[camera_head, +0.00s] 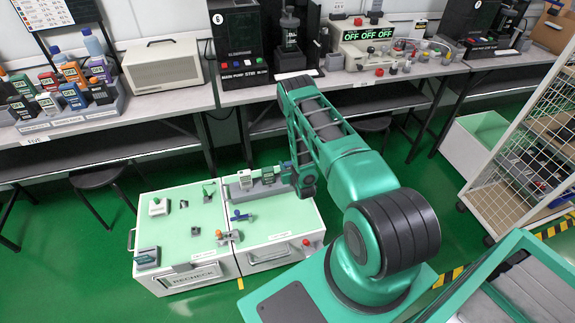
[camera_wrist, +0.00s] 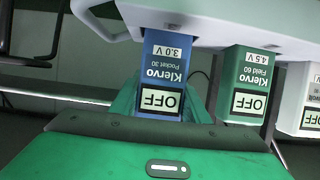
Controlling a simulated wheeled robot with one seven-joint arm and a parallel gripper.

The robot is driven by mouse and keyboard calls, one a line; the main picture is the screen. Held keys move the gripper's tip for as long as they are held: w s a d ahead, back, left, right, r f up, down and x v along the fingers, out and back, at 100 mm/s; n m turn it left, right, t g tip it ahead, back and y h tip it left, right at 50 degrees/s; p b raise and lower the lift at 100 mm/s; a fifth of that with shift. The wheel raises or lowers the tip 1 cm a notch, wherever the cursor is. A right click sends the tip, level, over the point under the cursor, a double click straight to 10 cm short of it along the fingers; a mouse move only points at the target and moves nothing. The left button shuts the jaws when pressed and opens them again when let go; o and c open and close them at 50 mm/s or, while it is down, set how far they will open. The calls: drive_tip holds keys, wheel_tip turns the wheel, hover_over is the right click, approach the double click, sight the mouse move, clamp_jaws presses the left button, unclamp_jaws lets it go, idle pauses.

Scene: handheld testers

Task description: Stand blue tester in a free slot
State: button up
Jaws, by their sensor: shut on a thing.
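In the wrist view the picture is upside down, and the tester's lower end meets the pale rack (camera_wrist: 225,22). The rack edge hides that end, so I cannot tell how deep it sits. A green tester (camera_wrist: 246,85) stands beside it in the rack, then a white tester (camera_wrist: 311,100). In the head view my gripper (camera_head: 291,176) is at the right end of the rack on the pale green cart; the arm partly hides it.
The cart top (camera_head: 190,222) holds several small parts and a blue-handled item (camera_head: 240,216) in front of the rack. Another rack (camera_head: 68,122) full of coloured testers stands on the left bench. Benches with instruments line the wall. A wire shelf cart (camera_head: 520,165) stands at right.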

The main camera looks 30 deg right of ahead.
drive_tip(key=shift+f, duration=0.85)
drive_tip(key=o, duration=1.2)
drive_tip(key=shift+s, duration=0.1)
drive_tip(key=v, duration=1)
drive_tip(key=shift+s+a, duration=0.15)
drive_tip(key=shift+s, duration=0.1)
